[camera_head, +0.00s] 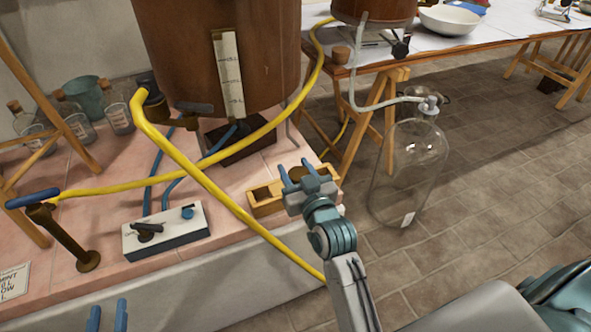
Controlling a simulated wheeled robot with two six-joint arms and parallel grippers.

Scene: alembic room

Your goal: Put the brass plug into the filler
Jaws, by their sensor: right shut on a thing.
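My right gripper (296,170) is over the small wooden tray (261,208) on the pink tiled ledge. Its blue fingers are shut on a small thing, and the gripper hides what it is. I cannot make out the brass plug for certain. No opening that I can name as the filler shows clearly. The large brown vessel (180,50) with a white scale stands behind the tray, its top out of view. My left gripper (107,316) shows only as two blue fingertips at the bottom left edge, apart with nothing between them.
Yellow hoses (215,187) cross the ledge. A white valve box (166,232) and a brass post (68,238) with a blue handle stand at the left. Glass bottles are behind. A large glass carboy (409,170) stands on the floor to the right.

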